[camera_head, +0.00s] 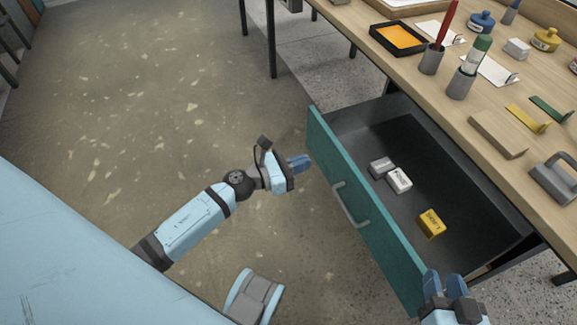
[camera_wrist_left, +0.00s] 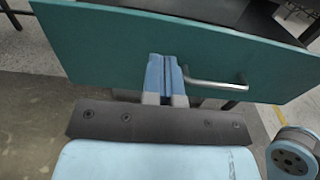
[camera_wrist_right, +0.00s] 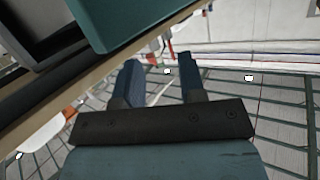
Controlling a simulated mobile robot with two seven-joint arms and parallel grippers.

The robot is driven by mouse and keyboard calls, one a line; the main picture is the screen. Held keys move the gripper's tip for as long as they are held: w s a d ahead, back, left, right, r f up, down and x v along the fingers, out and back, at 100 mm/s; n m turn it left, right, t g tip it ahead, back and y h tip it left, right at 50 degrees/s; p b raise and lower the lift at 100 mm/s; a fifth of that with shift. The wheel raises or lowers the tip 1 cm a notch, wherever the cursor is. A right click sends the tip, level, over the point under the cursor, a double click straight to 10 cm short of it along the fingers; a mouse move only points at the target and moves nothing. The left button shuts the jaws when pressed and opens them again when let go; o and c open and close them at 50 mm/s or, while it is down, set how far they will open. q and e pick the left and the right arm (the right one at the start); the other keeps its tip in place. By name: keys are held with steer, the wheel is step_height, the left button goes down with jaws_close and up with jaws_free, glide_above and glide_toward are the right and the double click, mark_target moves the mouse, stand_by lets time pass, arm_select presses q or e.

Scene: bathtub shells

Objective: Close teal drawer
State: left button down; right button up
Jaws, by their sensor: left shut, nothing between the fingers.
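The teal drawer (camera_head: 345,190) is pulled well out from under the wooden table. Its teal front panel has a grey bar handle (camera_head: 351,205) and faces left. Inside lie a grey block (camera_head: 381,167), a white block (camera_head: 399,180) and a yellow block (camera_head: 431,223). My left gripper (camera_head: 302,163) is shut and empty, just left of the panel's far end. In the left wrist view its blue fingers (camera_wrist_left: 163,75) point at the teal panel beside the handle (camera_wrist_left: 215,84); contact cannot be told. My right gripper (camera_head: 444,282) is at the panel's near end; its fingers (camera_wrist_right: 160,85) are apart and empty.
The wooden tabletop (camera_head: 470,95) above the drawer holds an orange tray (camera_head: 400,38), pen cups (camera_head: 432,60), paint jars and a grey-handled tool (camera_head: 557,180). The floor (camera_head: 150,110) left of the drawer is clear.

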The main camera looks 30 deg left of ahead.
mark_target(337, 151)
arm_select(q)
steer(key=x, duration=0.7)
steer(key=shift+w+d, duration=0.2)
steer(key=shift+w, duration=0.05)
arm_select(e)
steer(key=shift+f, duration=0.15)
